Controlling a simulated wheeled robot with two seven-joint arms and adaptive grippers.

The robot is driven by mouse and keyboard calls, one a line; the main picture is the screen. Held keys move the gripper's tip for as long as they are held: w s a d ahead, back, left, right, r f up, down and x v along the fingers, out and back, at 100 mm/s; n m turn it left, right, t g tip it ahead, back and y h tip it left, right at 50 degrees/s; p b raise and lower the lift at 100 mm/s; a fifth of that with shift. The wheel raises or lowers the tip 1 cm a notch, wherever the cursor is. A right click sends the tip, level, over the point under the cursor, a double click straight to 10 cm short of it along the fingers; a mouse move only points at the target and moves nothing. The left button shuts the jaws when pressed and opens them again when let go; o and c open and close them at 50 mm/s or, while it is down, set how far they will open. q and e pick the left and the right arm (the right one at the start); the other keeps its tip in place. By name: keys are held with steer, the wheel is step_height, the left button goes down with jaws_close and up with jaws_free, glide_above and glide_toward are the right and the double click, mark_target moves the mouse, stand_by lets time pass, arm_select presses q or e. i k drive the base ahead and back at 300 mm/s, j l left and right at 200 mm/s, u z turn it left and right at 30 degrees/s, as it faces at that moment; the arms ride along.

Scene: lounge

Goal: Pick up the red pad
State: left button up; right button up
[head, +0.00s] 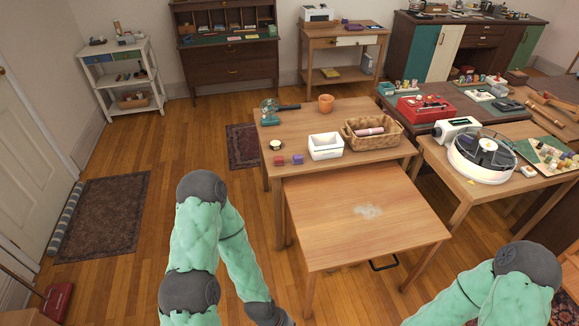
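No flat red pad is clearly recognisable. A small red block (279,160) lies on the near left part of the wooden table (350,109), beside a small purple block (297,159); I cannot tell whether the red one is the pad. My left arm reaches in from the bottom, left of the lower table, and its wrist end is cut off by the bottom edge. My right arm shows at the bottom right. Neither gripper's fingers are in view.
A lower table (365,240) with a pale patch stands in front. Another table (442,168) stands right. The floor at left is mostly clear, with rugs (104,215).

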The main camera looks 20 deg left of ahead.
mark_target(279, 160)
steer(key=i+j+z, duration=0.1)
steer(key=z, duration=0.3)
steer(key=j+z, duration=0.6)
steer(key=z, duration=0.25)
